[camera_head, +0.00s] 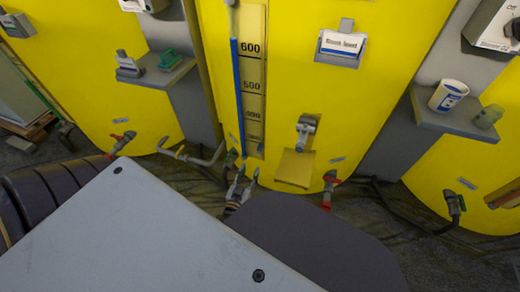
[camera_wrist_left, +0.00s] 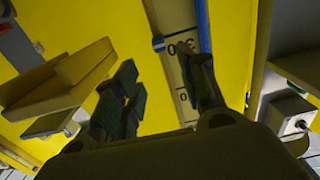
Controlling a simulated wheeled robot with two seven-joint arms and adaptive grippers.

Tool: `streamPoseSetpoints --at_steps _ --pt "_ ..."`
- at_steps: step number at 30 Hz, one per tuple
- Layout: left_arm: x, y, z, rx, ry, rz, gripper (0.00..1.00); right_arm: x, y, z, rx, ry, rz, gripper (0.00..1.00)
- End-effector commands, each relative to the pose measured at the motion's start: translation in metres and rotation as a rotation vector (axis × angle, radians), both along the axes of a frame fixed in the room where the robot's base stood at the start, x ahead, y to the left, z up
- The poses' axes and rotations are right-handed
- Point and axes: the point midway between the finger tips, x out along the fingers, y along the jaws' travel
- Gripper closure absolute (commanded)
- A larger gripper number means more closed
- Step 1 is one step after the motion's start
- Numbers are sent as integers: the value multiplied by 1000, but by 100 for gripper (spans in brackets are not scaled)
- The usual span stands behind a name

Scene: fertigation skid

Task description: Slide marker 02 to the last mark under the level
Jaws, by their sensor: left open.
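The yellow tank's level scale (camera_head: 252,85) is a pale strip with marks reading 600 and 500 and blurred lower figures. A blue liquid column (camera_head: 238,95) runs along its left side, its top a little above the 600 mark. My left gripper (camera_head: 246,173) is open at the lower end of the scale. In the left wrist view, its fingers (camera_wrist_left: 160,92) are apart with nothing between them, and the scale (camera_wrist_left: 184,60) shows upside down behind. A small blue-and-white piece (camera_wrist_left: 158,43) sits at the scale's edge beyond the fingertips; it may be marker 02, but no number is readable.
A yellow ledge (camera_head: 295,168) and a red-handled valve (camera_head: 330,183) are right of the gripper. Another red-handled valve (camera_head: 121,141) and pipes are left. A grey shelf (camera_head: 450,120) holds a white cup (camera_head: 448,95). My own body fills the lower foreground.

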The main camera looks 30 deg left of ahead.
Motion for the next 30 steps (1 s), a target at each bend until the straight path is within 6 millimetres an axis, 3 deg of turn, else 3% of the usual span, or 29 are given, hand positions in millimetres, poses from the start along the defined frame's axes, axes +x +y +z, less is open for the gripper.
streamPoseSetpoints --at_steps 8,30 --pt "14 3 -1 -1 -1 0 59 0 1 -9 10 -7 -4 100" --pt "89 22 -1 -1 -1 1 59 2 6 -36 46 -39 1 100"
